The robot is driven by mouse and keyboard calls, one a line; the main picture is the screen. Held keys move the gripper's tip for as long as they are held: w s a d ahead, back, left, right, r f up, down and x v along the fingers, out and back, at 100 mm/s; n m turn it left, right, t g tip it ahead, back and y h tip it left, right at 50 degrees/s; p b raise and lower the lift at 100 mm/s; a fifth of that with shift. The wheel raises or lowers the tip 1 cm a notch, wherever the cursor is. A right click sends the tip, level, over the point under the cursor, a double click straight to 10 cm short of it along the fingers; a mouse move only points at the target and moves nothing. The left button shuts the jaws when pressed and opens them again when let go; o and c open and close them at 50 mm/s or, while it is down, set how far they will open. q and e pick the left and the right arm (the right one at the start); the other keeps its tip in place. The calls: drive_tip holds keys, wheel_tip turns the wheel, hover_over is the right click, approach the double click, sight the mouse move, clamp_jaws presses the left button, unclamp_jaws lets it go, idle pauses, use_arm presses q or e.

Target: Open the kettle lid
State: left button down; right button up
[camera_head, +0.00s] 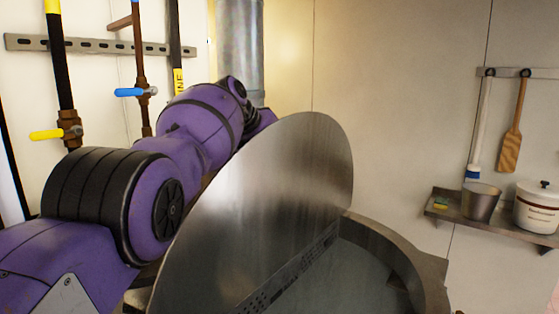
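The kettle lid (275,205) is a large round metal disc. It stands raised and steeply tilted across the middle of the head view. The kettle (425,275) is below and to the right of it, with part of its rim and its open inside showing. My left arm comes in from the left and reaches behind the lid. My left gripper is hidden behind the lid, so I cannot see its fingers or whether it touches the lid. My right gripper is not in the picture.
Pipes with a yellow valve handle (46,135) and a blue valve handle (129,92) run down the left wall. A shelf (455,217) on the right holds a metal cup (480,203) and a white pot (537,210). A wooden paddle (511,145) hangs above it.

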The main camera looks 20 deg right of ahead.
use_arm(q)
drive_tip(key=shift+w+a+f, duration=0.15)
drive_tip(key=shift+w, duration=0.05)
idle(0.4)
drive_tip(key=c, duration=1.8)
unclamp_jaws()
drive_tip(key=shift+c, duration=0.2)
drive_tip(key=shift+s+a+r, duration=0.1)
drive_tip(key=shift+a+r, duration=0.2)
drive_tip(key=shift+r, duration=0.2)
drive_tip(key=v, duration=1.1)
drive_tip(key=shift+a+f, duration=0.1)
